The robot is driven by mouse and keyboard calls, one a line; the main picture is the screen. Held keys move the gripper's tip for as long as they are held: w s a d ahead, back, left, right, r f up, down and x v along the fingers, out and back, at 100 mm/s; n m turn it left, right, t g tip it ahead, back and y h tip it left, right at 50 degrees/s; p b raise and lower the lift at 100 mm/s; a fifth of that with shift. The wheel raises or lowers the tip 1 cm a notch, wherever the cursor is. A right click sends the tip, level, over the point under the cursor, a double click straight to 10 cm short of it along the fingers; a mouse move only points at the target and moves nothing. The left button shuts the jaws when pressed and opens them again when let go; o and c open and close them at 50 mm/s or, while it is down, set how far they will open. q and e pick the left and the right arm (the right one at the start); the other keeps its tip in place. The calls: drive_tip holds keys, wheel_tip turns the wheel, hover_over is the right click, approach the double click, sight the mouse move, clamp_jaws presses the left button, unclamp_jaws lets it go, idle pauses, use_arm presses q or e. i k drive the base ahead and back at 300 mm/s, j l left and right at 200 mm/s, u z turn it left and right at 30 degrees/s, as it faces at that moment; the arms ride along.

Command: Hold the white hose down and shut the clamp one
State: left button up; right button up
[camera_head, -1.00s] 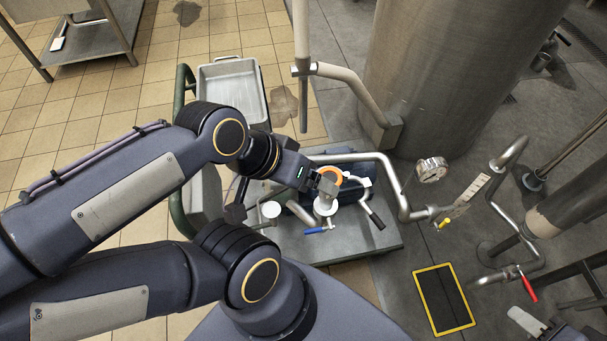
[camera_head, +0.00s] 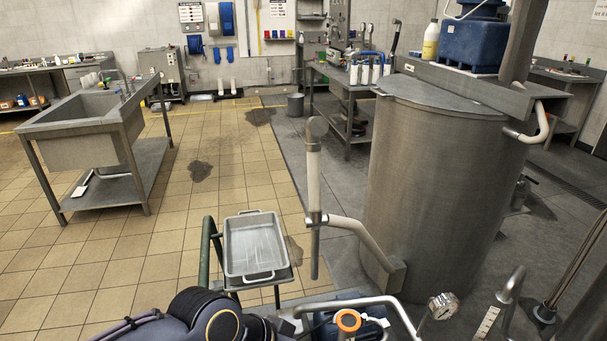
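An orange ring (camera_head: 348,320) on a fitting shows at the bottom edge, beside a bent metal pipe (camera_head: 380,300). The lower part of this fitting is cut off by the picture edge. My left arm (camera_head: 215,322) comes in at the bottom left, close to the left of the fitting. Its gripper is not visible, so whether it touches anything cannot be told. My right gripper does not show.
A grey tray (camera_head: 256,268) sits on a green-railed cart (camera_head: 205,262). A large steel vessel (camera_head: 435,190) stands right of an upright pipe (camera_head: 314,190). A sink table (camera_head: 85,140) stands left. The tiled floor between is open.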

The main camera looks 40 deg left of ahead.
sight(317, 126)
drive_tip(key=k+j+z, duration=0.15)
drive_tip(key=k+j, duration=0.3)
drive_tip(key=k, duration=0.15)
drive_tip(key=k+j+z, duration=0.1)
drive_tip(key=k+j, duration=0.3)
drive_tip(key=k, duration=0.15)
drive_tip(key=j, duration=0.4)
drive_tip(key=k+j+z, duration=0.15)
drive_tip(key=j, duration=0.3)
drive_tip(key=k+j, duration=0.1)
drive_tip(key=j, duration=0.3)
drive_tip(key=j+z, duration=0.15)
drive_tip(key=j, duration=0.25)
drive_tip(key=i+j, duration=0.15)
drive_tip(key=j, duration=0.3)
drive_tip(key=i+j+z, duration=0.1)
drive_tip(key=j, duration=0.3)
drive_tip(key=i+j, duration=0.15)
drive_tip(key=j, duration=0.3)
drive_tip(key=i+j+z, duration=0.1)
drive_tip(key=j, duration=0.35)
drive_tip(key=i+j, duration=0.15)
drive_tip(key=j, duration=0.25)
drive_tip(key=k+j, duration=0.25)
drive_tip(key=k, duration=0.25)
drive_tip(key=j+z, duration=0.05)
